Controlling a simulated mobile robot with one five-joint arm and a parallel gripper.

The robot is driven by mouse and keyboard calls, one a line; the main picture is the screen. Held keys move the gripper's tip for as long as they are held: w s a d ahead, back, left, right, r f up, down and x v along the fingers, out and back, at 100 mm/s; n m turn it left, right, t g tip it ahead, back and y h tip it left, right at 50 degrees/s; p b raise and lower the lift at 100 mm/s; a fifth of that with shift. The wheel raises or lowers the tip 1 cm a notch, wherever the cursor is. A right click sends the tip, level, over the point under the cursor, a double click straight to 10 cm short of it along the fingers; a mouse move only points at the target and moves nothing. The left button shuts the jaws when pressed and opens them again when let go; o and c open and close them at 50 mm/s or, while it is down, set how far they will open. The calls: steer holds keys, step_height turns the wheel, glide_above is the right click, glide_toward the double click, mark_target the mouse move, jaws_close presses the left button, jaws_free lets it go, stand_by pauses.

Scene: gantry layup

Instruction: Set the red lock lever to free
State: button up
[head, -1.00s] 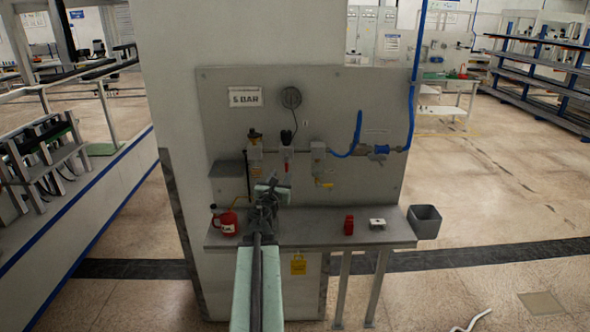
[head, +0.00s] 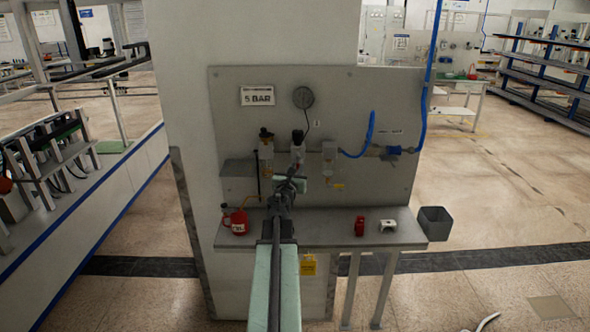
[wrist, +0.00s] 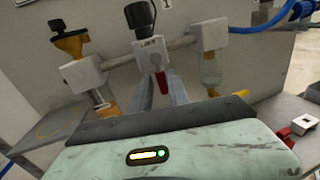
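The red lock lever (wrist: 162,82) hangs below the white middle block (wrist: 150,55), which has a black knob (wrist: 139,14) on top. In the wrist view my gripper (wrist: 163,88) has its two grey fingers apart, with the lever showing in the gap between them. I cannot tell whether either finger touches it. In the head view my gripper (head: 291,181) is just below the middle block (head: 298,153), and the lever is mostly hidden there.
Other units with yellow parts flank the block, the left one (head: 265,150) and the right one (head: 330,155). Below is a shelf (head: 340,238) with a red can (head: 239,224), a red object (head: 359,227) and a pale bracket (head: 388,225). A grey bin (head: 435,223) hangs at right.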

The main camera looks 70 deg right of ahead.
jaws_close()
steer(key=shift+w, duration=0.1)
steer(key=shift+w+a+r+m+t+y+p, duration=0.15)
steer(key=shift+w+r+m+t+y+p, duration=0.35)
steer(key=shift+m+p, duration=1.35)
steer(key=shift+w+a+r+m+t+y+p, duration=0.25)
steer(key=shift+r+m+y+p, duration=0.55)
steer(key=shift+m, duration=1.95)
steer(key=shift+w+a+r+m+t+y+p, duration=0.1)
steer(key=shift+w+r+m+t+y+p, duration=0.3)
steer(key=shift+m+p, duration=1.55)
steer(key=shift+m+b, duration=0.35)
steer(key=shift+m, duration=0.1)
steer(key=shift+o, duration=2.4)
jaws_free()
